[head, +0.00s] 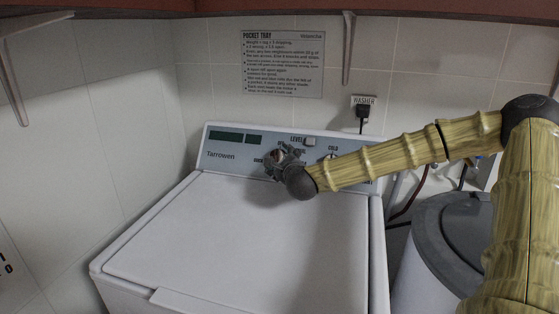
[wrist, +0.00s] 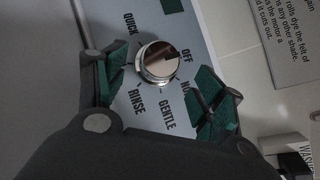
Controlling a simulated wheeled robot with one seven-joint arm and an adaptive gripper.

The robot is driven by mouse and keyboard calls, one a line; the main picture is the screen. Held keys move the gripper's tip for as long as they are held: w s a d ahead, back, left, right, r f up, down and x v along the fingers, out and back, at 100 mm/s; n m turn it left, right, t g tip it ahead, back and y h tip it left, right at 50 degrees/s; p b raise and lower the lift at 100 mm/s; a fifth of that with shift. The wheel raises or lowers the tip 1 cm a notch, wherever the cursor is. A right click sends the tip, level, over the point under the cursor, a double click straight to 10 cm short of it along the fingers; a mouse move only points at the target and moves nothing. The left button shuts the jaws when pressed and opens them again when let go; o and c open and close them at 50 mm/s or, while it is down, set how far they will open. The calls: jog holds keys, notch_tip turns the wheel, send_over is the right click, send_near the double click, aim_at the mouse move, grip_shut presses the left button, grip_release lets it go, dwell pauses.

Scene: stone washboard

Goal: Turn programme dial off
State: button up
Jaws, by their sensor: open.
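The programme dial (wrist: 159,62) is a round metallic knob with a brownish face on the washer's grey panel. Around it are the words QUICK, OFF, GENTLE, RINSE and a partly hidden one starting "NO". A dark mark on its face lies on the side towards OFF; its exact setting is hard to tell. My gripper (wrist: 160,78) is open, with green-padded fingers on the left and right of the dial, apparently apart from it. In the head view my gripper (head: 281,158) is at the washer panel and hides the dial.
The white washer lid (head: 230,235) is closed and clear. A LEVEL knob (head: 310,141) is just right of my gripper on the panel. A plug (head: 363,112) is on the wall behind. A grey-lidded bin (head: 445,235) stands to the right. A shelf runs overhead.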

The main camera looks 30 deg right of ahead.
jog(key=v, duration=0.8)
jog(key=shift+s, duration=0.15)
jog(key=shift+a+f, duration=0.1)
jog(key=shift+a, duration=0.05)
dwell(0.3)
